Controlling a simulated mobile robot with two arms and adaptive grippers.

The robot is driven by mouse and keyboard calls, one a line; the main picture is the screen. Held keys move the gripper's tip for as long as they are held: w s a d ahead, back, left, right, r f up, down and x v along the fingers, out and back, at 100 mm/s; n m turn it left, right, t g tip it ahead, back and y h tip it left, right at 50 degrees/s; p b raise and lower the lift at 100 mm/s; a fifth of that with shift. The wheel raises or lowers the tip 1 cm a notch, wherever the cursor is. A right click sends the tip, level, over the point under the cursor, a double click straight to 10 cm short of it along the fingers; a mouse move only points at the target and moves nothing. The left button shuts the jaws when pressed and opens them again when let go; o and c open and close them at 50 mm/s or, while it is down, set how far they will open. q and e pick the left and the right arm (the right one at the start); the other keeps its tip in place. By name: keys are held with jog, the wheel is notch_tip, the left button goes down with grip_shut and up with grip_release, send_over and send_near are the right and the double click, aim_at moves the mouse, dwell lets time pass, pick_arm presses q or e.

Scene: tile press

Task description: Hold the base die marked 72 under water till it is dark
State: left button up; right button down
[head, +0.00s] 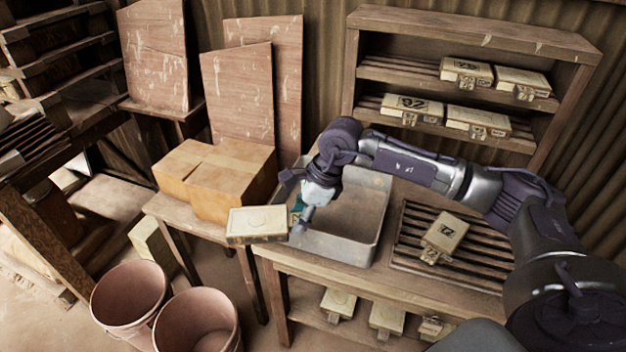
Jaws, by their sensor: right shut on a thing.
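My right gripper (303,211) is shut on a pale cream die block (257,223) at its right end. The block is held roughly level, just outside the left wall of a grey metal tub (378,222). No number can be read on it and it looks pale, not dark. The tub holds brownish contents or a bare bottom; I cannot tell the water level. Another pale die (446,231) lies on the slatted rack, with a dark mark that looks like 72 turned round. My left gripper is out of view.
The slatted rack (470,262) lies right of the tub on the wooden bench (300,266). Cardboard boxes (235,185) stand on a small table at left. More dies (412,106) sit on the back shelf (400,72). Two pinkish buckets (130,292) stand on the floor.

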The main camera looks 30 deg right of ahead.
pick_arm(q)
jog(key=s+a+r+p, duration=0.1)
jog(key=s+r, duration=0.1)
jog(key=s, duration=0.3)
pick_arm(e)
jog(key=w+d+m+t+h+p, duration=0.1)
jog(key=w+d+m+h, duration=0.3)
jog(key=m, duration=0.8)
jog(key=w+d+m+h+p, duration=0.1)
jog(key=w+d+m+h, duration=0.3)
jog(key=m, duration=0.7)
pick_arm(q)
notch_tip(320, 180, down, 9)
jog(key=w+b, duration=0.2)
jog(key=b, duration=0.8)
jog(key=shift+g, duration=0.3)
pick_arm(e)
jog(key=f, duration=1.3)
jog(key=shift+s+a+f, duration=0.15)
jog(key=shift+s+f, duration=0.1)
jog(key=shift+f, duration=0.15)
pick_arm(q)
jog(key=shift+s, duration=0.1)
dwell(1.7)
